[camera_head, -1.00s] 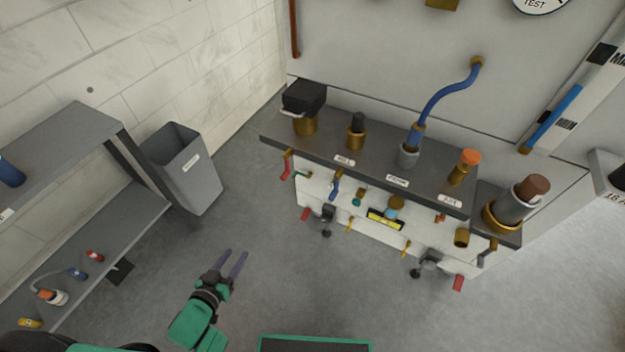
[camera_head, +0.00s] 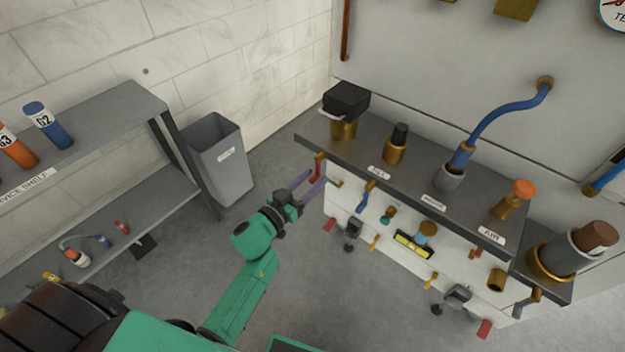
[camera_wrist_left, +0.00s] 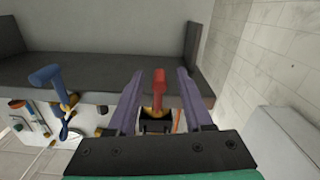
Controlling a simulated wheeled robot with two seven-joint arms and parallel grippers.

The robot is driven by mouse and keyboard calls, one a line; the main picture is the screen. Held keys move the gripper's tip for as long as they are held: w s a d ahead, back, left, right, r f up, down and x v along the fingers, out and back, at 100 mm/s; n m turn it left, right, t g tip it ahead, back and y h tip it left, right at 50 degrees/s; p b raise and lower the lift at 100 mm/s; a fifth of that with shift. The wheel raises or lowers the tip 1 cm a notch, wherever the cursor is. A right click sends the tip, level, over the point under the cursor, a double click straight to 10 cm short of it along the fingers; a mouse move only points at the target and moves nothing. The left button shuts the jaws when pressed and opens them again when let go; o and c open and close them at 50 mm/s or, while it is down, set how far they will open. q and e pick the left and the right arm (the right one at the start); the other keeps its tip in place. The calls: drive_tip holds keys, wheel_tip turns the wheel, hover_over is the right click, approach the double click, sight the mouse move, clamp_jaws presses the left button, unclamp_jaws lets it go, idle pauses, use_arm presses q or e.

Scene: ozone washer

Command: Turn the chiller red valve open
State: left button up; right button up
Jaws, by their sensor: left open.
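The red valve handle (camera_head: 317,170) hangs at the left end of the washer bench's front, below the dark top edge. In the left wrist view the red handle (camera_wrist_left: 158,87) stands between the two purple fingers, with a gap on each side. My left gripper (camera_head: 309,186) is open around or just in front of the handle; its fingertips (camera_wrist_left: 158,78) are not touching it as far as I can see. The brass valve body under the handle is partly hidden by the gripper. My right gripper is not in view.
A blue valve handle (camera_head: 367,194) is close to the right of the red one, also seen in the wrist view (camera_wrist_left: 46,76). The dark bench top (camera_head: 408,192) overhangs the valves. A grey bin (camera_head: 222,165) and a shelf (camera_head: 95,126) stand to the left.

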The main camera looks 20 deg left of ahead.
use_arm(q)
drive_tip(key=shift+c, duration=0.3)
clamp_jaws()
drive_tip(key=shift+w+a+m, duration=0.1)
drive_tip(key=shift+w+m, duration=0.05)
drive_tip(key=shift+m, duration=0.15)
drive_tip(key=shift+w+a+r+m+p, duration=0.25)
drive_tip(key=shift+a+r+m, duration=0.7)
drive_tip(key=shift+m, duration=1.95)
drive_tip(key=shift+w+a+r+m+p, duration=0.1)
drive_tip(key=shift+w+a+r+m, duration=0.6)
drive_tip(key=shift+m, duration=2.2)
drive_tip(key=shift+w+a+r+m+p, duration=0.1)
drive_tip(key=shift+a+r+m, duration=1.05)
drive_tip(key=shift+m, duration=1.75)
drive_tip(key=shift+d+r, duration=0.2)
drive_tip(key=shift+r, duration=0.05)
